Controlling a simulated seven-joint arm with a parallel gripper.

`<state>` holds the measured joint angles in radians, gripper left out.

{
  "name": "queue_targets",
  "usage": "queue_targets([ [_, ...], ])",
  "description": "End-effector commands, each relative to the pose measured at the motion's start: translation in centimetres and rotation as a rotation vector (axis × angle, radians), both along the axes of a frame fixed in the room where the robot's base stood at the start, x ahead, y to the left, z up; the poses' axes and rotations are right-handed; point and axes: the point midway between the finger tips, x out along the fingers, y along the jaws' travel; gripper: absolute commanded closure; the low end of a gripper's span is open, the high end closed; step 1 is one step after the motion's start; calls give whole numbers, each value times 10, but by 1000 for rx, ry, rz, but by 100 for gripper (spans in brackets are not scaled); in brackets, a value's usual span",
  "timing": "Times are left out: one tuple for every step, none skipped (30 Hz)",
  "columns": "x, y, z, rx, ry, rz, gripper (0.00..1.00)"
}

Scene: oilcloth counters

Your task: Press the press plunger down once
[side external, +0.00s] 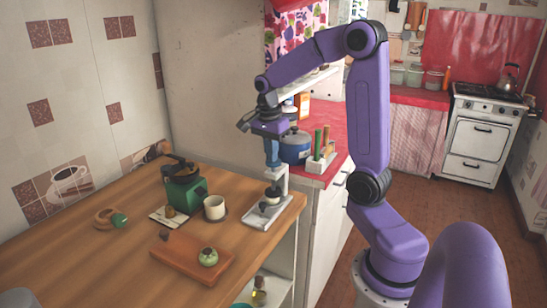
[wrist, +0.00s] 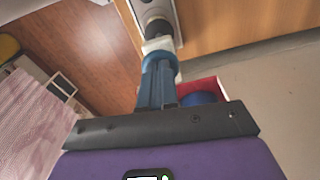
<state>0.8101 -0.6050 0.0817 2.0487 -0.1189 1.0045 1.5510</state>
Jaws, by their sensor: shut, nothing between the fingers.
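The press (side external: 265,214) stands at the right end of the wooden counter, with a pale grey base and an upright. A dark round part (side external: 273,196) sits low on it, above the base. My gripper (side external: 272,165) points down at the top of the press, its blue fingers together with nothing held. In the wrist view the fingers (wrist: 158,62) reach toward a pale block, with a dark round part (wrist: 158,28) and the grey base (wrist: 154,8) beyond. The fingers hide much of the plunger's top. I cannot tell whether they touch it.
A white cup (side external: 214,208) and a green grinder-like device (side external: 186,188) stand left of the press. An orange-brown board (side external: 180,262) with a green round item (side external: 208,257) lies in front. A blue pot (side external: 295,147) and a utensil block (side external: 320,160) stand close behind on the red counter.

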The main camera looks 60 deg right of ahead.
Motion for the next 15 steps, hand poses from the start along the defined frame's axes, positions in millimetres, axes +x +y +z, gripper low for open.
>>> queue_targets([
  [-1, 1, -7, 2, 6, 0, 100],
  [-1, 0, -10, 1, 6, 0, 100],
  [-1, 0, -13, 1, 5, 0, 100],
  [0, 0, -14, 0, 4, 1, 100],
  [0, 0, -13, 0, 2, 1, 100],
  [0, 0, -13, 0, 2, 1, 100],
  [0, 0, -13, 0, 2, 1, 100],
  [0, 0, -13, 0, 3, 1, 100],
  [0, 1, -13, 0, 2, 1, 100],
  [0, 3, -12, 1, 2, 2, 100],
  [1, 6, -12, 1, 2, 3, 100],
  [2, 11, -10, 1, 1, 5, 100],
  [2, 15, -9, 1, 1, 4, 100],
  [2, 19, -7, 2, 1, 4, 100],
  [3, 23, -6, 2, 2, 5, 100],
])
